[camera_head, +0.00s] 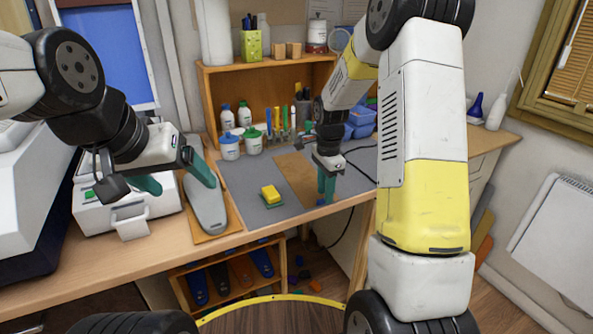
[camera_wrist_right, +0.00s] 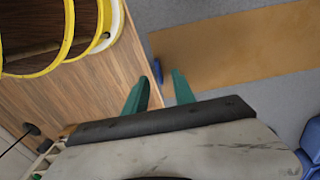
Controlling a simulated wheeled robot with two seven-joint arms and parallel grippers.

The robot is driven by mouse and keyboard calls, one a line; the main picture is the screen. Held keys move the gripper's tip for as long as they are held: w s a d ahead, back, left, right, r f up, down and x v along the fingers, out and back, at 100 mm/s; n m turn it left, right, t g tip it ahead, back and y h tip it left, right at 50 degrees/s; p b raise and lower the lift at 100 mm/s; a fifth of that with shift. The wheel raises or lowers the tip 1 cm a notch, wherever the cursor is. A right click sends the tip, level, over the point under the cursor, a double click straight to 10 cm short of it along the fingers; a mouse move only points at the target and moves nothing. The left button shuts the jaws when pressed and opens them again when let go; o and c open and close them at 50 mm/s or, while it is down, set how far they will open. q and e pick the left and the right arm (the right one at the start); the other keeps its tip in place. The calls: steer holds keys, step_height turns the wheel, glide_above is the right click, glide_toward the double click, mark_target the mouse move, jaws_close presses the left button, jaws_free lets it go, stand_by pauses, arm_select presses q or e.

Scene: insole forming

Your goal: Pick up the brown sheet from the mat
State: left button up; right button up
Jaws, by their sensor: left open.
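The brown sheet (camera_head: 292,173) lies flat on the grey mat (camera_head: 238,177); in the right wrist view the sheet (camera_wrist_right: 235,48) runs across the mat (camera_wrist_right: 215,92). My right gripper (camera_head: 326,196) points down at the sheet's near right end, and its arm hides part of that area. In the right wrist view its green fingers (camera_wrist_right: 159,80) are apart, with no sheet visible between them. I cannot tell their height above the table. My left gripper (camera_head: 177,180) is open and empty, to the left, in front of the grey last-shaped form (camera_head: 206,202).
A small blue item (camera_wrist_right: 157,71) lies by the sheet's end. Bottles (camera_head: 229,147) and a wooden shelf (camera_head: 268,84) stand behind. The table's front edge is close to the right gripper.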

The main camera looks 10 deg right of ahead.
step_height(320, 180, down, 2)
steer(key=shift+c, duration=0.2)
jaws_close()
